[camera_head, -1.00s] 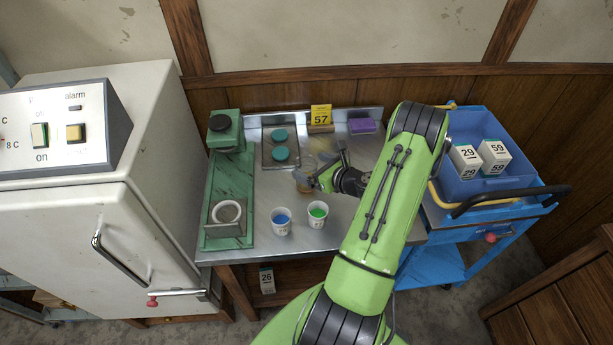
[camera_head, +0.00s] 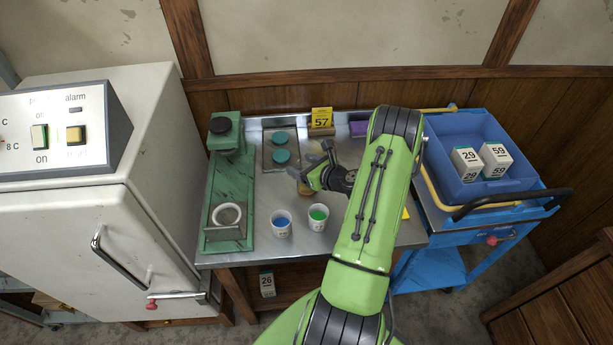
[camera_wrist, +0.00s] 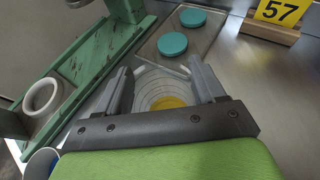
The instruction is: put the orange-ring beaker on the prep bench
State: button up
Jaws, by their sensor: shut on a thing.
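My gripper (camera_head: 314,170) is over the middle of the metal-topped bench (camera_head: 262,205); it also shows in the wrist view (camera_wrist: 160,70). Its two fingers are shut on a clear glass beaker (camera_wrist: 163,88), which sits between them. A yellow-orange disc shows inside the beaker's outline. In the head view the beaker is mostly hidden by the gripper, with an orange-brown patch (camera_head: 305,188) below the fingers. I cannot tell whether its base touches the bench top, or which surface is the prep bench.
Two white cups with blue (camera_head: 281,223) and green (camera_head: 318,217) contents stand near the front edge. A green stand (camera_head: 229,190) is at left, a tray with teal discs (camera_head: 267,150) and a yellow 57 sign (camera_head: 321,118) behind. A blue cart (camera_head: 480,195) stands right.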

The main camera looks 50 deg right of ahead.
jog(key=shift+r, duration=0.1)
notch_tip(320, 180, up, 10)
jog(key=p, duration=0.2)
dwell(0.6)
dwell(0.3)
